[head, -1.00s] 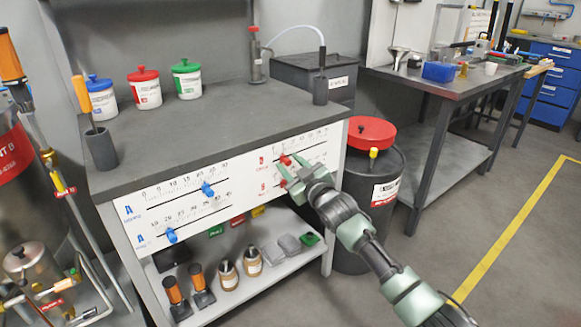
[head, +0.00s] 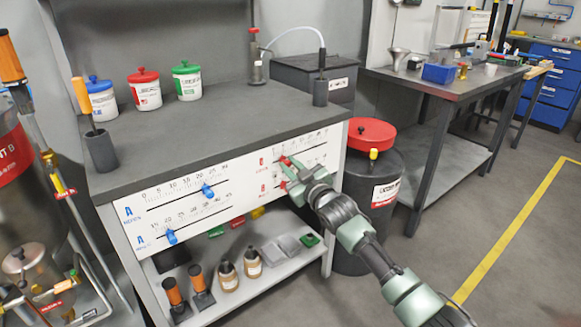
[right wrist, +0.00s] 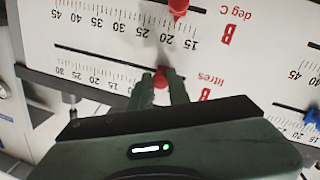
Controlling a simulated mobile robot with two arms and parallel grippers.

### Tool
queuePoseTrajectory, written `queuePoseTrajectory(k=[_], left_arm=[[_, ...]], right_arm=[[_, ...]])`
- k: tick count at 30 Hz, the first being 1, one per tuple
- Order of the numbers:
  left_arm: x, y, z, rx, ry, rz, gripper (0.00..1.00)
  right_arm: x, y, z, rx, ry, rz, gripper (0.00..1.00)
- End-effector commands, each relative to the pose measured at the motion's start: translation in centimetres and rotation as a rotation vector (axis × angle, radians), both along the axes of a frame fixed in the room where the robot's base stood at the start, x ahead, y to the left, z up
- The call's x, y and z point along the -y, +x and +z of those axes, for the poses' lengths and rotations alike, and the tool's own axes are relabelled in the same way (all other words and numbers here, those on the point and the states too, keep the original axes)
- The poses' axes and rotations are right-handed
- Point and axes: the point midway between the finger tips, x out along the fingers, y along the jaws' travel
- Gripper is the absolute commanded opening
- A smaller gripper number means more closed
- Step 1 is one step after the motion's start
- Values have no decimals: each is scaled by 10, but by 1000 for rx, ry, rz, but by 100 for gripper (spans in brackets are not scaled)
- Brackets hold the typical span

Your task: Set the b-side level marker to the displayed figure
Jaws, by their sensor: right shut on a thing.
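The panel on the bench front has a litres scale and a deg C scale for the B side. My right gripper (head: 287,163) is at the B side's upper scale. In the right wrist view, my right gripper (right wrist: 161,80) is shut on the red B litres marker (right wrist: 160,73), with a finger on each side. This marker sits near the low end of its scale; the fingers hide nearby numbers. The red B deg C marker (right wrist: 178,8) is on the other scale, near 20. No displayed figure is readable in these frames. My left gripper is not in view.
Blue A-side markers (head: 207,190) and (head: 172,236) sit on the left half of the panel. Bottles (head: 228,275) and other items stand on the shelf below. A dark drum with a red lid (head: 371,133) is right of the bench. Open floor lies farther right.

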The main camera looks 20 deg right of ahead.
Motion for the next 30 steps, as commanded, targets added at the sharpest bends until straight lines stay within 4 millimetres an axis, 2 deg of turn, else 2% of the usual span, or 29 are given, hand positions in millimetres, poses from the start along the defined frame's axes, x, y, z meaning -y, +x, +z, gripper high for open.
queuePoseTrajectory(k=[24,28,30], left_arm=[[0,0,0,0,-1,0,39],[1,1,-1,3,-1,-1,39],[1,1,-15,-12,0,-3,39]], right_arm=[[1,0,-2,-4,-2,-1,0],[15,6,-1,-4,-6,-2,0],[29,10,0,-4,-7,-3,0]])
